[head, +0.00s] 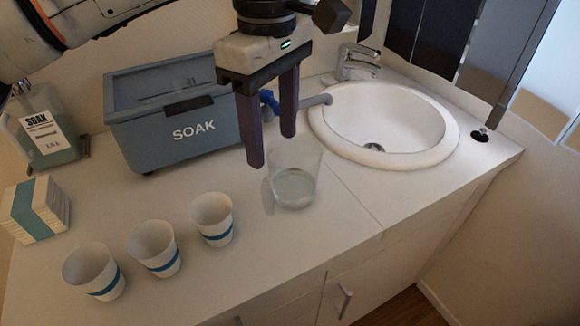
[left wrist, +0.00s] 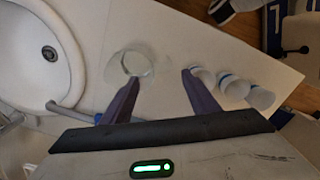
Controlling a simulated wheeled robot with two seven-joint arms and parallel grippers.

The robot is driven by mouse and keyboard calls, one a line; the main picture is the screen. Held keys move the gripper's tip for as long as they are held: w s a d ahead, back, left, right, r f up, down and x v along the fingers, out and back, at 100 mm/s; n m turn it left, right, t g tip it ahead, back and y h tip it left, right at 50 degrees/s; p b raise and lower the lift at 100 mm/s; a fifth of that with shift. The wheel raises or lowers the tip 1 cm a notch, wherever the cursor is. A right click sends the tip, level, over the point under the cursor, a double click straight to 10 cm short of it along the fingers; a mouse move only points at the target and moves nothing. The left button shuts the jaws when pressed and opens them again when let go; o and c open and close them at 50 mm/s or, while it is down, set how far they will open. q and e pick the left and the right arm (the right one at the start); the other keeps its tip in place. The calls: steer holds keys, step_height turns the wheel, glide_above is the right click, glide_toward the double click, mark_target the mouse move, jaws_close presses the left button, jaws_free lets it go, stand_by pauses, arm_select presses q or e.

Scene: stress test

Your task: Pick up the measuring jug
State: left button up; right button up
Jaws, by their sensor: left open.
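The measuring jug (head: 294,187) is clear and see-through, with a paler, bluish lower part. It stands upright on the white counter (head: 330,235), in front of the sink. My left gripper (head: 272,150) points down with its two dark fingers apart and nothing between them. It is above and just behind the jug in the head view, and one finger overlaps the jug's rim region there. In the left wrist view the jug (left wrist: 133,63) shows beyond the fingertips (left wrist: 161,76), nearer the left finger. I cannot tell whether a finger touches it. My right gripper is not in view.
Three white cups with blue bands (head: 212,218) stand in a row left of the jug. A blue-grey SOAK tub (head: 180,142) with a blue tap is behind. A round sink (head: 430,150) is to the right. A bottle (head: 45,140) and a stacked block (head: 38,210) are far left.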

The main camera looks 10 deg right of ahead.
mark_target(272, 177)
arm_select(q)
steer(key=f, duration=0.3)
steer(key=shift+s+f, duration=0.25)
steer(key=shift+s, duration=0.05)
steer(key=f, duration=0.5)
steer(key=shift+a+f+p, duration=0.1)
steer(key=shift+a+p, duration=0.1)
steer(key=shift+p, duration=0.15)
steer(key=shift+w, duration=0.1)
jaws_close()
